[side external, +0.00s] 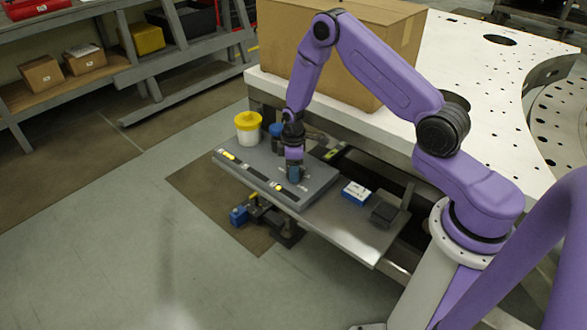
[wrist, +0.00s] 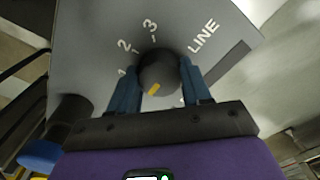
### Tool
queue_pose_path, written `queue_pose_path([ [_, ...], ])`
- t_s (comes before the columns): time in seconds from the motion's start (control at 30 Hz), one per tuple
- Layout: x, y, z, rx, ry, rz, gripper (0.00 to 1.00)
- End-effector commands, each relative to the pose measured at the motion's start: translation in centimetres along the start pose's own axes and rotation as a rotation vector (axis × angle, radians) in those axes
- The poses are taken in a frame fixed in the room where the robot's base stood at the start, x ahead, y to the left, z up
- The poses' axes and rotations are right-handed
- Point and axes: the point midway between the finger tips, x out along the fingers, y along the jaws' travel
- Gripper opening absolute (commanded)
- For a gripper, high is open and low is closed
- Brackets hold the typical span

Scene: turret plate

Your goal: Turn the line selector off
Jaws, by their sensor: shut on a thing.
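The line selector is a dark round knob (wrist: 160,70) on a grey panel (wrist: 85,45), with "LINE" printed at its upper right. The numbers 1, 2 and 3 curve around its upper left. A yellow pointer mark on the knob faces the bottom of the wrist view, slightly left. Other markings below the knob are mostly hidden by my fingers. My gripper (wrist: 158,74) has one blue finger on each side of the knob and is shut on it. In the side view my gripper (side external: 294,172) points down onto the panel (side external: 250,161), hiding the knob.
A large cardboard box (side external: 390,35) stands on the perforated table behind.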

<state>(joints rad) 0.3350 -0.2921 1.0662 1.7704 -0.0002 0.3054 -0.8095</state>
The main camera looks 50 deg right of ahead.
Motion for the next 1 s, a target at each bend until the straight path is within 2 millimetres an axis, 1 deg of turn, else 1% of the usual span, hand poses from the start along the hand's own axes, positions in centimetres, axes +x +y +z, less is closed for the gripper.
queue_pose_path([
  [0.2, -0.05, 0.04, -0.12, -0.033, 0.002, 0.002, 0.18],
  [0.57, -0.05, 0.04, -0.12, -0.038, 0.002, 0.003, 0.18],
  [0.6, -0.05, 0.04, -0.13, -0.038, 0.002, 0.003, 0.55],
  [0.67, -0.04, 0.03, -0.12, -0.038, 0.002, 0.002, 0.74],
  [1.0, -0.17, 0.02, -0.06, -0.035, 0.001, 0.001, 0.74],
])
